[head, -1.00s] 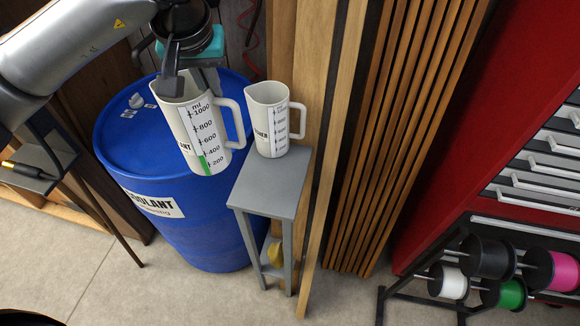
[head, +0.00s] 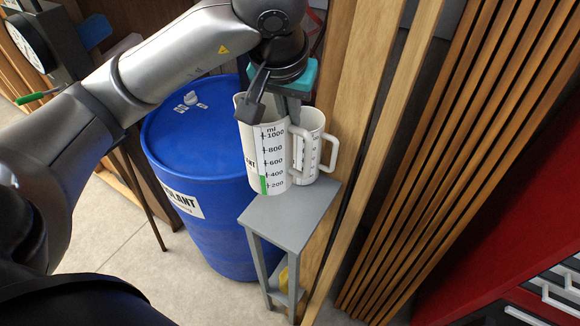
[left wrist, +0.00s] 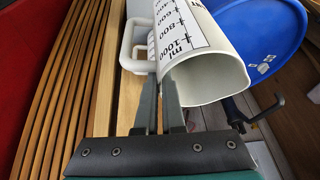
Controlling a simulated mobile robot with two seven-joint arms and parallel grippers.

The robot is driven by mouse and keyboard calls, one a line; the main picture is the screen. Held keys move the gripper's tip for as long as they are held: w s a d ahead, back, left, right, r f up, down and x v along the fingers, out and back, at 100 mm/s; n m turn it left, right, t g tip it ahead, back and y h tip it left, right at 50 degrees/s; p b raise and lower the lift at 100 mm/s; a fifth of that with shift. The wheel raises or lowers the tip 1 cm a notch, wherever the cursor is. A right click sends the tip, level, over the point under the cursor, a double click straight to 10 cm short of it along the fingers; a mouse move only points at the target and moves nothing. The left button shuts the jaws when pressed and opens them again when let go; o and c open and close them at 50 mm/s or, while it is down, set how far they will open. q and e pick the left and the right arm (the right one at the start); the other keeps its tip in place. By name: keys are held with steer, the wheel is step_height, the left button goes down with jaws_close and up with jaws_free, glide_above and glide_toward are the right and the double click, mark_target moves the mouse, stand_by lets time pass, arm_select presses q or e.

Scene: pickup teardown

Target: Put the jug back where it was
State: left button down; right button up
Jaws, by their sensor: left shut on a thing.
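A white measuring jug (head: 255,150) with a black scale and a green mark hangs upright or nearly so from my left gripper (head: 268,98). The fingers are shut on its rim and wall. Its bottom overlaps the back left of the grey stand's top (head: 290,222); I cannot tell whether it touches. A second white jug (head: 314,135) stands on the stand behind it, partly hidden. In the left wrist view the held jug's open mouth (left wrist: 212,75) lies beside the fingers (left wrist: 160,112), with the second jug (left wrist: 138,42) beyond. My right gripper is out of view.
A blue coolant drum (head: 190,150) stands left of the stand. Wooden slats and boards (head: 345,90) rise close behind and right of it. The front part of the stand's top is bare. A yellow thing (head: 283,277) sits on the lower shelf.

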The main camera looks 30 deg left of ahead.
mark_target(288, 158)
arm_select(q)
step_height(288, 158, down, 8)
steer(key=shift+f, duration=2)
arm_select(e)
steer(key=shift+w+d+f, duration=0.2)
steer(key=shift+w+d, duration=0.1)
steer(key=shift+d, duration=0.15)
arm_select(q)
steer(key=shift+f+b, duration=0.1)
steer(key=shift+b, duration=0.2)
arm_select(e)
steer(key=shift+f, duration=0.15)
arm_select(q)
steer(key=shift+f, duration=0.1)
steer(key=c, duration=1)
jaws_free()
steer(key=shift+c, duration=0.2)
steer(key=shift+r, duration=0.4)
steer(key=p+v, duration=0.1)
steer(key=v, duration=1)
steer(key=shift+s+r, duration=0.25)
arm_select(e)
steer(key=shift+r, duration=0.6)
